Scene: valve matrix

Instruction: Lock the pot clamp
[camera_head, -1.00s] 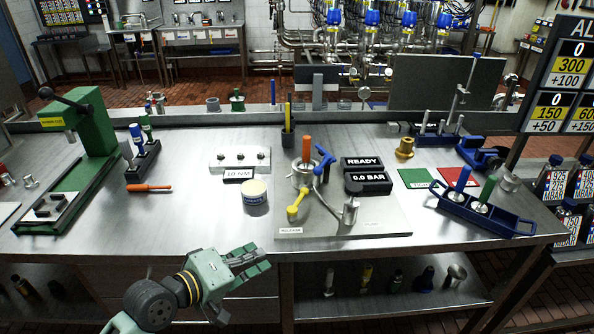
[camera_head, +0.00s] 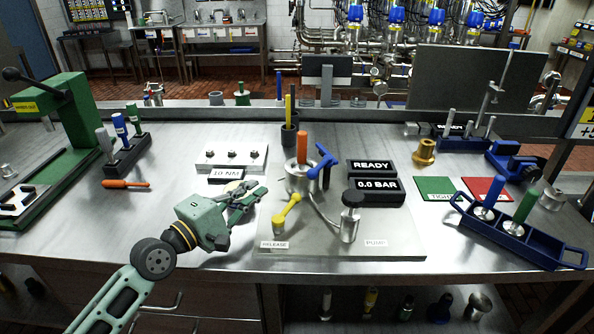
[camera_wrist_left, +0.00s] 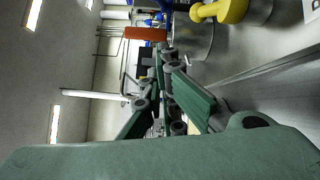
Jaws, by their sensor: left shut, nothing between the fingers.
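The metal pot (camera_head: 298,180) stands on the grey base plate (camera_head: 385,238), with an upright orange handle (camera_head: 302,147) on it. A blue clamp lever (camera_head: 324,165) is at the pot's right side, tilted. A yellow lever (camera_head: 287,211) is in front of the pot, near the RELEASE label. My left gripper (camera_head: 257,192) is shut and empty, left of the pot and apart from the levers. In the left wrist view its fingers (camera_wrist_left: 165,60) lie close to the orange handle (camera_wrist_left: 145,33) and pot (camera_wrist_left: 192,40); the yellow lever (camera_wrist_left: 220,11) is at the top.
A black-knobbed pump (camera_head: 351,215) and the READY and 0.0 BAR displays (camera_head: 374,190) are right of the pot.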

